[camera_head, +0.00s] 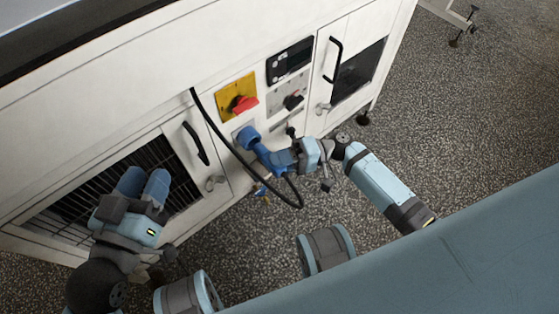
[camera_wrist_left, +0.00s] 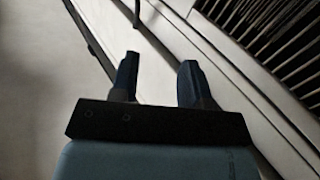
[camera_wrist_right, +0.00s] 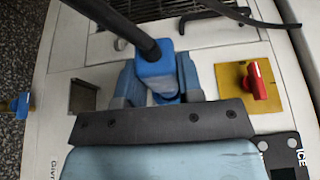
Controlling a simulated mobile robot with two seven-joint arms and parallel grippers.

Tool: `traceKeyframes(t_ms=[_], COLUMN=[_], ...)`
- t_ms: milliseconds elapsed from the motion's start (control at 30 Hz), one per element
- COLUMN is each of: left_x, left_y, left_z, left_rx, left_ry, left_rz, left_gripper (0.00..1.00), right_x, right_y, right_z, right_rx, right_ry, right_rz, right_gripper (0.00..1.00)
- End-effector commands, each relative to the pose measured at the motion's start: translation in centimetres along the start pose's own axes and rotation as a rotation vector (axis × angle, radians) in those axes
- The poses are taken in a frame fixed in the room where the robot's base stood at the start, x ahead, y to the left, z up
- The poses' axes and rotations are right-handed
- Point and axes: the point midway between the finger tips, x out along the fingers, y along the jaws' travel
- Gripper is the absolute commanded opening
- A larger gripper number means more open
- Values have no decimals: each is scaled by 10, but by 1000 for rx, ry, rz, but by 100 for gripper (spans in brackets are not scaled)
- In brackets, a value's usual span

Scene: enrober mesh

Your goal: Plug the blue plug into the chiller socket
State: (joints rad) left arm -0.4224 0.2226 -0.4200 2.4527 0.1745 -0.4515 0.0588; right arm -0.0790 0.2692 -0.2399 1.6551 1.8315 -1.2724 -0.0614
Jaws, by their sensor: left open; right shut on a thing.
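The blue plug (camera_head: 248,138) is held by my right gripper (camera_head: 270,157) close to the white machine front, below the yellow switch plate. In the right wrist view the plug (camera_wrist_right: 154,67) sits between the fingers of my right gripper (camera_wrist_right: 160,85), with its black cable (camera_wrist_right: 115,22) running from its back. The chiller socket is not clearly visible behind the plug and gripper. I cannot tell whether the plug is seated. My left gripper (camera_head: 142,187) is open and empty before the grille door; its spread fingers also show in the left wrist view (camera_wrist_left: 157,82).
The yellow plate (camera_head: 237,98) with a red switch is just above the plug. The cable loops down from the machine (camera_head: 299,203). A small blue and yellow fitting (camera_head: 262,192) is below. Door handles (camera_head: 195,144) stick out. Open speckled floor (camera_head: 480,120) lies to the right.

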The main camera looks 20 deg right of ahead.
Motion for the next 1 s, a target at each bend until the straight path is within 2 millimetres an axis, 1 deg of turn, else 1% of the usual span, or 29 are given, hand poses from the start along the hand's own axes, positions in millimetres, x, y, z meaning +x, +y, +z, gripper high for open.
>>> traceKeyframes(t_ms=[1000], left_x=[1], left_y=[-1], left_z=[6], left_rx=[-6], left_ry=[3], left_rz=[-2], left_gripper=[43], right_x=[9], right_y=[-1], right_z=[-21], right_rx=[-3], right_ry=[0], right_rz=[-1], right_gripper=[0])
